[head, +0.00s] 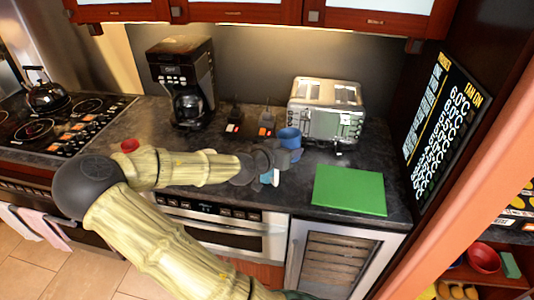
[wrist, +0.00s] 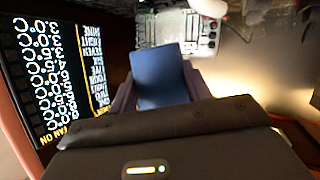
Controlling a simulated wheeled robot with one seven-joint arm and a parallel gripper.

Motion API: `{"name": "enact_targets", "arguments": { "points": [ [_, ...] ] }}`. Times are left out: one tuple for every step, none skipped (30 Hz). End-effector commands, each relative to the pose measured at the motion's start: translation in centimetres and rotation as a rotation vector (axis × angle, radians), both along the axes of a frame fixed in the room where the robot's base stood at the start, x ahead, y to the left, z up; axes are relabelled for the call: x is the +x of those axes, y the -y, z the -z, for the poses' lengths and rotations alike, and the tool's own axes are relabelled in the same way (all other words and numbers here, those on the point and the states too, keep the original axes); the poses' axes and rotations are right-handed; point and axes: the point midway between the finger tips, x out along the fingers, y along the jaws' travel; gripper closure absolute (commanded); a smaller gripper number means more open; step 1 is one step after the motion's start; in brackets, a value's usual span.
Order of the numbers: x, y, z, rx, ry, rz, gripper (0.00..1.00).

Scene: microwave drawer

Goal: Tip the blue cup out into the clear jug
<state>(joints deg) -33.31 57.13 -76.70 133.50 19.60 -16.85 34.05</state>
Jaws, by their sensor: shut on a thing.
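The blue cup (head: 289,136) is held above the counter in front of the toaster, its rim facing up in the head view and looking roughly upright. My gripper (head: 288,152) is shut on it. In the wrist view the blue cup (wrist: 160,78) sits between the two purplish fingers of my gripper (wrist: 163,95). I cannot make out the clear jug for certain. A small pale object (head: 275,177) shows just below my gripper in the head view, partly hidden by it; I cannot tell what it is. The cup's contents are not visible.
The silver toaster (head: 327,112) stands right behind the cup. A green board (head: 349,190) lies to the right on the dark counter. A coffee maker (head: 183,83) stands back left, with a small red bowl (head: 130,146) nearer the stove. A dark wall panel (head: 442,125) bounds the right side.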

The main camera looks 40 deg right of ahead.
Motion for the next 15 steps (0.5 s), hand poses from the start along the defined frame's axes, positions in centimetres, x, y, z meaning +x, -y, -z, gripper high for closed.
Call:
{"name": "enact_targets", "arguments": {
  "points": [
    [-0.2,0.0,0.7,0.004,0.05,0.001,0.76],
    [-0.3,0.0,0.7,0.004,0.077,0.002,0.76],
    [-0.3,0.0,0.4,0.003,0.096,0.0,0.76],
    [-0.3,0.0,0.2,0.001,0.097,-0.001,0.76],
    [-0.2,0.0,0.0,0.0,0.093,-0.001,0.76],
    [-0.2,0.0,0.0,0.001,0.092,-0.001,0.76],
    [-0.2,0.0,-0.1,0.0,0.091,-0.001,0.76],
    [-0.2,0.0,-0.3,0.0,0.091,-0.001,0.76],
    [-0.2,0.0,-0.5,0.0,0.091,-0.001,0.76],
    [-0.2,0.0,-0.8,0.001,0.09,-0.001,0.76],
    [-0.2,0.0,-1.0,0.001,0.09,-0.001,0.76],
    [-0.2,0.0,-1.4,0.001,0.09,-0.001,0.76],
    [-0.2,0.0,-1.7,0.001,0.09,-0.001,0.76],
    [-0.2,0.0,-1.9,0.001,0.09,-0.001,0.76],
    [-0.2,0.0,-2.2,0.001,0.089,0.0,0.76]
  ]
}}
